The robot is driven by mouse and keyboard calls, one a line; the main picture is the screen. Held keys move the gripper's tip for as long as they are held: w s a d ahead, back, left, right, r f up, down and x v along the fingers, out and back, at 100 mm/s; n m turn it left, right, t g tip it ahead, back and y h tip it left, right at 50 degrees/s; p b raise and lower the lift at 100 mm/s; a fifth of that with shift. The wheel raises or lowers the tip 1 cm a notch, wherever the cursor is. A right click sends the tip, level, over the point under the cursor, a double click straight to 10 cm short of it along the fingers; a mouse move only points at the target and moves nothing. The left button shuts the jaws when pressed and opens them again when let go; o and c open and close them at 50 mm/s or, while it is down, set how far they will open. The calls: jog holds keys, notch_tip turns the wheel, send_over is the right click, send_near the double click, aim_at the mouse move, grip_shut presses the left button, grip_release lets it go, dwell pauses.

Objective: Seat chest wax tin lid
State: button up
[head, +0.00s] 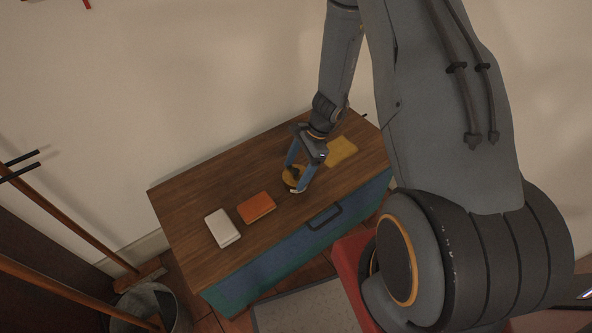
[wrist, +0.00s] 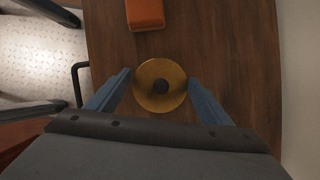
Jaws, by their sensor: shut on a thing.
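A round brass-coloured lid (wrist: 145,88) with a dark knob at its centre lies between my fingertips in the wrist view. My gripper (wrist: 160,80) is shut on the lid, one blue finger at each side of its rim. In the head view my gripper (head: 296,180) points down over the wooden chest top (head: 185,197), and the lid (head: 288,178) shows partly between the fingers. The lid looks close to level.
An orange block (head: 257,207) and a white block (head: 222,228) lie left of my gripper on the chest. A yellow cloth (head: 341,151) lies to the right. A black handle (head: 324,217) sticks out from the blue front. A bucket (head: 150,305) stands on the floor at left.

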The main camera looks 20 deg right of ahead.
jog(key=shift+f+b, duration=0.4)
jog(key=shift+f, duration=0.2)
dwell(1.2)
jog(key=o, duration=1.1)
jog(key=shift+r+p, duration=2.7)
jog(key=shift+r, duration=0.8)
